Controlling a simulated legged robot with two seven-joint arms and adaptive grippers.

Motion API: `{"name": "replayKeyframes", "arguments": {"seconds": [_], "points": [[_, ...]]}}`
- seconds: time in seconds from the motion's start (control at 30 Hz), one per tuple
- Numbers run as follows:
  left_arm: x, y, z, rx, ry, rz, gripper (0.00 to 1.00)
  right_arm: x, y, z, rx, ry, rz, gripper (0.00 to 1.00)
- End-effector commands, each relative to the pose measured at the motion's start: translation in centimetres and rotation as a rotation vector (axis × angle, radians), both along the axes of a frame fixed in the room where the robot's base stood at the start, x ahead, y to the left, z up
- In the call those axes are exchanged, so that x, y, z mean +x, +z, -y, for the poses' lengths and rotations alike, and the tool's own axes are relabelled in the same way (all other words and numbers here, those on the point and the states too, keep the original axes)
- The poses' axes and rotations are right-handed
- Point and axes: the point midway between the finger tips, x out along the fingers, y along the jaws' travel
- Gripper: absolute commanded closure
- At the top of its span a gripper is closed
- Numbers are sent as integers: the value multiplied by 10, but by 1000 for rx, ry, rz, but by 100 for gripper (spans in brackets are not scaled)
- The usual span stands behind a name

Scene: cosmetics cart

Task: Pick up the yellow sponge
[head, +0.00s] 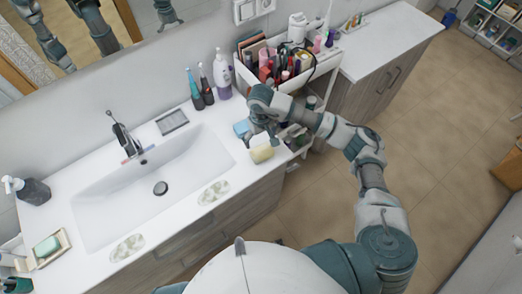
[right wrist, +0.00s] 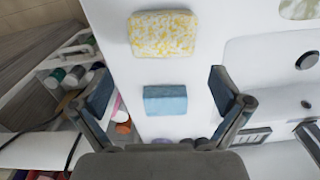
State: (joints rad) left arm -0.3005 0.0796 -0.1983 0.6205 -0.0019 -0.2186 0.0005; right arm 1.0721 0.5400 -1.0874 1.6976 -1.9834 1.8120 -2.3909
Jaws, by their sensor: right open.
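The yellow sponge (head: 262,153) lies on the white counter near its right front corner, beside the sink. In the right wrist view the yellow sponge (right wrist: 163,34) is speckled yellow and white and lies beyond my fingertips. A blue sponge (head: 241,128) lies behind it; in the right wrist view the blue sponge (right wrist: 165,100) shows between my open fingers, apparently below them. My right gripper (head: 262,135) is open and empty above the counter, close to both sponges; its fingers also show in the right wrist view (right wrist: 158,84). My left gripper is not directly in view.
A white sink (head: 160,188) is to the left. Bottles (head: 207,84) stand at the back of the counter. A cart (head: 290,82) full of cosmetics stands right of the counter, close to my right arm. A soap dish (head: 52,248) is at the far left.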

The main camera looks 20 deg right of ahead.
Motion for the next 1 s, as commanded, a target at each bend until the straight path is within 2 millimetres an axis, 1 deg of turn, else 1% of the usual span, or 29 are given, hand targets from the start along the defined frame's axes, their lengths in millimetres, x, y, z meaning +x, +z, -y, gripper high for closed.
{"name": "replayKeyframes", "arguments": {"seconds": [0.07, 0.27, 0.4, 0.53, 0.63, 0.83, 0.87, 0.9, 0.97, 1.0], "points": [[1, 3, 0, -1, 0, -1, 60, -2, -9, 0, 1, 1, -1, 0], [1, 8, 1, -1, 0, 0, 60, -6, -23, -2, 1, 1, 0, 0], [2, 18, 2, -2, 0, 1, 60, -13, -44, -4, 0, 1, -3, 0], [2, 20, 2, -2, 0, 1, 60, -13, -62, -4, 1, 0, -1, 0], [2, 21, 2, -2, 0, 2, 60, -12, -67, -3, 0, 1, 1, 0], [2, 20, 1, -1, -1, 2, 60, -13, -68, -1, 1, 1, 2, 0], [2, 20, 1, 0, -1, 2, 60, -13, -68, -1, 1, 1, 2, 7], [2, 20, 0, 0, -1, 2, 60, -12, -68, -1, 1, 1, 2, 18], [2, 20, 0, 0, -1, 2, 60, -12, -68, -1, 1, 1, 2, 32], [2, 20, 0, 0, -1, 2, 60, -12, -68, -1, 1, 1, 2, 43]]}}
